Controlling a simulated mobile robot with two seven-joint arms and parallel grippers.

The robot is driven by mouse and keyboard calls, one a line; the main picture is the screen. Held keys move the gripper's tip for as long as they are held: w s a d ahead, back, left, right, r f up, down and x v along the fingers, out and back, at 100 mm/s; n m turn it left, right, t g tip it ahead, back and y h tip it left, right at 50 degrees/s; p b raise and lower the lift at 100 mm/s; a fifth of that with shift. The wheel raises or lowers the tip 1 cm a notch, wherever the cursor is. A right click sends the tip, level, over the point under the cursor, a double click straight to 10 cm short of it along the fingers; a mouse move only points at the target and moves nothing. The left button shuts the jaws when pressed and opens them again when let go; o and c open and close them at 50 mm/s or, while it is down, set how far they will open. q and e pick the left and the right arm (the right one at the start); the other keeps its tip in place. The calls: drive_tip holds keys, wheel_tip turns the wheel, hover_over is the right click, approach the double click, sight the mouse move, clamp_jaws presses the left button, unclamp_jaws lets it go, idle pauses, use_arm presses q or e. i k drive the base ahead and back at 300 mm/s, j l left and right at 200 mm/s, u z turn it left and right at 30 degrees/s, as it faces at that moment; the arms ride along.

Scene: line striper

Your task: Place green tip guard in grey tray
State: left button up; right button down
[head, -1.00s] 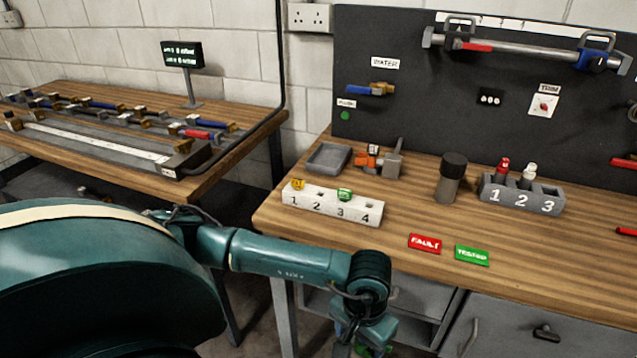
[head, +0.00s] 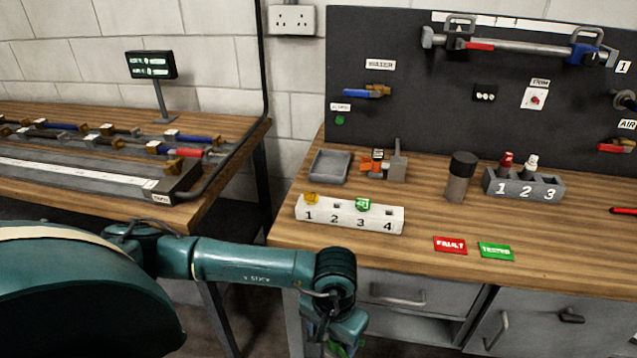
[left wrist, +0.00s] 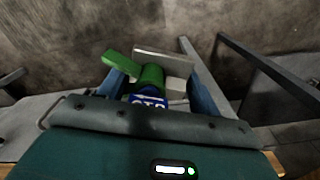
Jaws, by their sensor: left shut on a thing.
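My left gripper (left wrist: 157,80) is shut on the green tip guard (left wrist: 150,76), a green piece with a flat arm sticking out to the left and a blue lettered label below it. In the head view the left gripper hangs low at the bottom edge, in front of the bench, with a bit of green (head: 338,349) showing. The grey tray (head: 329,167) lies at the back left of the right bench, shallow and empty. It is well above and away from the gripper. My right gripper is not in view.
A white numbered block (head: 348,216) with a yellow and a green piece stands in front of the tray. An orange-and-grey fixture (head: 385,165) is right of the tray. A dark-capped cylinder (head: 460,178) and a grey numbered holder (head: 523,186) stand farther right.

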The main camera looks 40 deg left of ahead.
sight(330, 169)
drive_tip(key=k+j, duration=0.1)
drive_tip(key=j, duration=0.3)
drive_tip(key=k+j, duration=0.1)
drive_tip(key=j, duration=0.3)
drive_tip(key=k+j+z, duration=0.1)
drive_tip(key=j, duration=0.35)
